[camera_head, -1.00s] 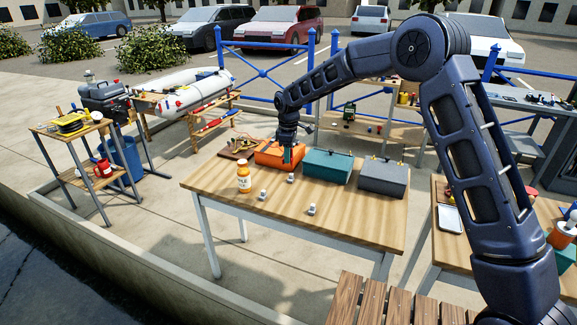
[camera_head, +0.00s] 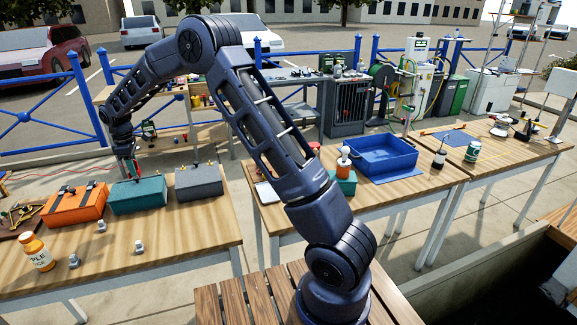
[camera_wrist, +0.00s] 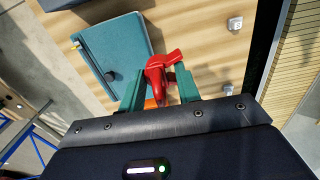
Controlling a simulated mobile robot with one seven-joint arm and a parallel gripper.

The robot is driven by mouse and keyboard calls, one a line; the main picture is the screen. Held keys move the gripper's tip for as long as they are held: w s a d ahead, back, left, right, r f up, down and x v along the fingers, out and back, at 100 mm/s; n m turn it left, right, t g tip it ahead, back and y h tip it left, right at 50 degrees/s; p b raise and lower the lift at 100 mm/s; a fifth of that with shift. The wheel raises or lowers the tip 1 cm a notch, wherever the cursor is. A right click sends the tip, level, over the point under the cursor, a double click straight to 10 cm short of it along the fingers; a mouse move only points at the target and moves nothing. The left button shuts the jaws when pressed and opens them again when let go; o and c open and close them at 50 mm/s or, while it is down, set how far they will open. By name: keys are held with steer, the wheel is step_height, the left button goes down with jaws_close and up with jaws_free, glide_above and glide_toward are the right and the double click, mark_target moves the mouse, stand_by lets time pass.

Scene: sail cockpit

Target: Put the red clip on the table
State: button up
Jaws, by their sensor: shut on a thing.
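My gripper (camera_wrist: 160,90) is shut on the red clip (camera_wrist: 158,68), which sits between its green fingertips in the wrist view. In the head view my gripper (camera_head: 131,172) hangs above the teal box (camera_head: 137,196); the clip is too small to make out clearly there. The wrist view shows the teal box (camera_wrist: 112,50) with its lid shut, beyond the fingers. The wooden table (camera_head: 190,235) below bears the teal box, an orange box (camera_head: 77,206) and a grey box (camera_head: 198,182).
A second table (camera_head: 410,185) to the right bears a blue bin (camera_head: 380,155). Bare wood lies in front of the grey box.

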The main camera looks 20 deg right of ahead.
steer(key=w+d+m, duration=0.1)
steer(key=w+d, duration=0.4)
steer(key=d, duration=0.5)
steer(key=w+d+m, duration=0.2)
steer(key=w+d, duration=0.3)
steer(key=d, duration=0.5)
steer(key=w+d+m, duration=0.1)
steer(key=w+d, duration=0.5)
steer(key=d, duration=0.4)
steer(key=w+d+m, duration=0.1)
steer(key=d+m, duration=0.4)
steer(key=d, duration=3.1)
steer(key=s+d+m, duration=0.1)
steer(key=s+d, duration=0.3)
steer(key=d, duration=0.6)
steer(key=s+d+m, duration=0.2)
steer(key=s+d, duration=0.2)
steer(key=d, duration=0.6)
steer(key=s+d+m, duration=0.1)
steer(key=s+d, duration=0.3)
steer(key=d, duration=0.5)
steer(key=s+d+m, duration=0.5)
steer(key=s+d, duration=1.8)
steer(key=s, duration=0.1)
step_height(320, 180, down, 20)
steer(key=shift+s+r, duration=0.1)
steer(key=shift+s, duration=0.05)
